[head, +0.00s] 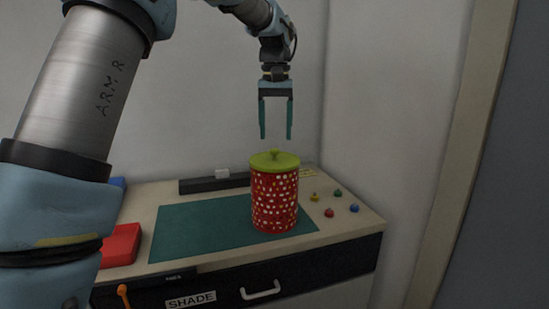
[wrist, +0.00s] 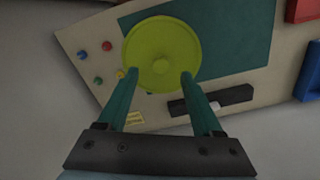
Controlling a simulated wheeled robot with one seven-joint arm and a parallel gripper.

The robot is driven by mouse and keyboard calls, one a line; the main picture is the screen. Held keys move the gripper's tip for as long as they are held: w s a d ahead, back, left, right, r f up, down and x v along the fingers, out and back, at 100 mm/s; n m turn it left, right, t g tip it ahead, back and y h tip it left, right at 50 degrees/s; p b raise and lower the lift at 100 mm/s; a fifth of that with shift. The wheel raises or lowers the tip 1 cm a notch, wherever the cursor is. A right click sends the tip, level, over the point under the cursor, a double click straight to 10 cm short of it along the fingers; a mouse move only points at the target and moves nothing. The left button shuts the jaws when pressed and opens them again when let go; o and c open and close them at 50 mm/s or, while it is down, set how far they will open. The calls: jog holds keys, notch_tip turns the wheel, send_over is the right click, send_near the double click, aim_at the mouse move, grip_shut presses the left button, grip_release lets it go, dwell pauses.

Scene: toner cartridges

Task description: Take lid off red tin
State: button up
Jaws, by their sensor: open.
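The red tin (head: 274,203) with white dots stands upright on the green mat (head: 200,226) on the cabinet top. Its yellow-green lid (head: 262,162), with a small knob (head: 274,154) in the middle, sits on top of it. My gripper (head: 276,136) points down, open and empty, a little above the lid in the head view. In the wrist view my gripper (wrist: 159,74) shows its two fingers apart. The lid (wrist: 160,38) appears beyond the fingertips, with its knob (wrist: 160,66) between them. The tin's body is hidden under the lid there.
Several small coloured knobs (head: 329,213) lie to the right of the tin. A dark bar (head: 208,184) with a white block lies behind the mat. A red bin (head: 121,246) and a blue one (wrist: 312,72) stand to the left. A wall rises close on the right.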

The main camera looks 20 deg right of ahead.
aim_at(274, 149)
notch_tip(274, 149, down, 4)
jog(key=shift+w+f+p, duration=0.15)
jog(key=shift+p, duration=0.5)
jog(key=shift+c, duration=0.2)
jog(key=shift+a, duration=0.1)
grip_shut()
